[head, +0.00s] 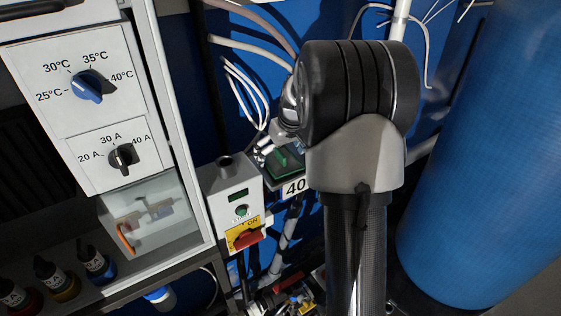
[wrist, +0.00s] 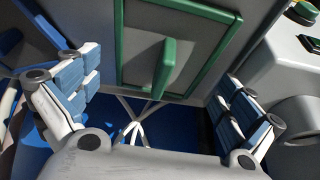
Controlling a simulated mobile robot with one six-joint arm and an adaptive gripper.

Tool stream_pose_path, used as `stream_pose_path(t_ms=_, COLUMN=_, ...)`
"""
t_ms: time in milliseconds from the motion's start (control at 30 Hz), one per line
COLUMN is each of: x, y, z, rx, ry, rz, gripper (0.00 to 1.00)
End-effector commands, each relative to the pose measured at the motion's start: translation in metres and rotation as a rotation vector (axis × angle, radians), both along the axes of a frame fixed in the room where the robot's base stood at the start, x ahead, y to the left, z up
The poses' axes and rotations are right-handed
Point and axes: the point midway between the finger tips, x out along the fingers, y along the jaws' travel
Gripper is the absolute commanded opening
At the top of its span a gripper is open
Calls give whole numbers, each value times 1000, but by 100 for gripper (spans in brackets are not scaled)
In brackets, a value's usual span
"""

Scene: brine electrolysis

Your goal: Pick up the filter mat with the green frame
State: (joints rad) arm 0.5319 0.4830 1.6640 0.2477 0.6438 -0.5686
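The filter mat with the green frame (wrist: 205,75) fills the upper middle of the wrist view. It has a grey panel and an upright green handle (wrist: 163,70). In the head view a small green part of it (head: 287,160) shows beside my arm, above a label reading 40. My gripper (wrist: 158,82) is open, with one blue-and-white padded finger on each side of the handle. I see a gap between the handle and both fingers. In the head view my arm hides most of the gripper and part of the mat.
A grey control box (head: 235,205) with a red switch stands just left of the mat. A white cabinet with dials (head: 100,100) is further left, with several small bottles below. A large blue tank (head: 485,160) is at the right. Loose cables hang behind.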

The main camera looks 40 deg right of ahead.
Motion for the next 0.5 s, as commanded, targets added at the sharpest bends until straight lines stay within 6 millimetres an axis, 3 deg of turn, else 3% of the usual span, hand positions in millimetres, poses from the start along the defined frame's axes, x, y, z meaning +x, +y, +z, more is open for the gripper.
stream_pose_path(t_ms=500, x=0, y=0, z=0, rx=0, ry=0, rz=0, gripper=64)
